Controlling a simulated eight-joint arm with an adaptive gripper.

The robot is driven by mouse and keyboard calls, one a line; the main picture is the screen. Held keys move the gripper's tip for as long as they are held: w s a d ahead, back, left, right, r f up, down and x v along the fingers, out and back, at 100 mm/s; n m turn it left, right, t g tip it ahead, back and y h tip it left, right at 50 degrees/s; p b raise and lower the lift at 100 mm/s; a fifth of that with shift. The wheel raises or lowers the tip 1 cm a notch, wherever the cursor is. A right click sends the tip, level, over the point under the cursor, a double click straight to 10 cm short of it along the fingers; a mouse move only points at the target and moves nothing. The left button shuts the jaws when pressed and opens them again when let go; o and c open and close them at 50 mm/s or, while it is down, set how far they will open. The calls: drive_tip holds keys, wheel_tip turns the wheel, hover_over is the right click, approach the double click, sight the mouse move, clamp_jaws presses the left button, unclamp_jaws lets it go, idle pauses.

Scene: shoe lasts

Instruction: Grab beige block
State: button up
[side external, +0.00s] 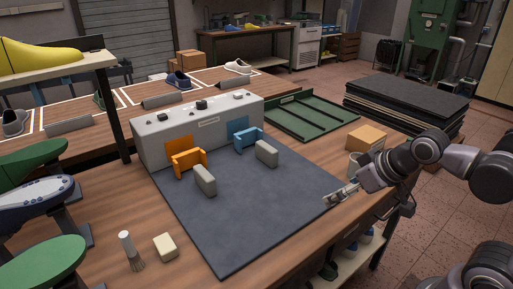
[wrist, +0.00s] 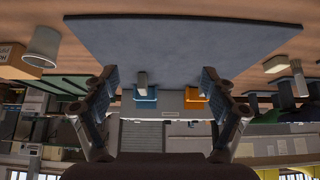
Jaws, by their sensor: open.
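A small cream-beige block (side external: 165,246) lies on the wooden table at the front left, just outside the dark mat. It appears at the right edge in the upside-down wrist view (wrist: 276,64). My gripper (side external: 333,198) is at the mat's right corner, well away from all the blocks. In the wrist view its two fingers (wrist: 160,80) are spread apart with nothing between them.
The dark mat (side external: 250,215) has clear room in front. A grey box-shaped unit (side external: 205,126) stands behind the brackets. A brush (side external: 130,250) stands beside the cream block. A cardboard box (side external: 366,137) and a cup (side external: 354,163) are near my arm. Green shoe lasts (side external: 40,265) stand at left.

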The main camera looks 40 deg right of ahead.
drive_tip(key=w+a+r+m+g, duration=0.2)
drive_tip(key=w+a+r+m, duration=0.2)
drive_tip(key=w+a+r, duration=0.4)
drive_tip(key=m+g, duration=0.5)
drive_tip(key=m, duration=0.9)
hover_over(164, 243)
wheel_tip(164, 243, down, 11)
drive_tip(key=f, duration=0.4)
drive_tip(key=shift+w+a+f, duration=0.2)
drive_tip(key=shift+w+f, duration=0.05)
drive_tip(key=shift+w, duration=0.05)
drive_tip(key=shift+s+d+f, duration=0.1)
drive_tip(key=shift+d+f, duration=0.05)
drive_tip(key=shift+f, duration=1.2)
drive_tip(key=shift+s+d+f, duration=0.1)
drive_tip(key=shift+f, duration=1.2)
drive_tip(key=c, duration=1.3)
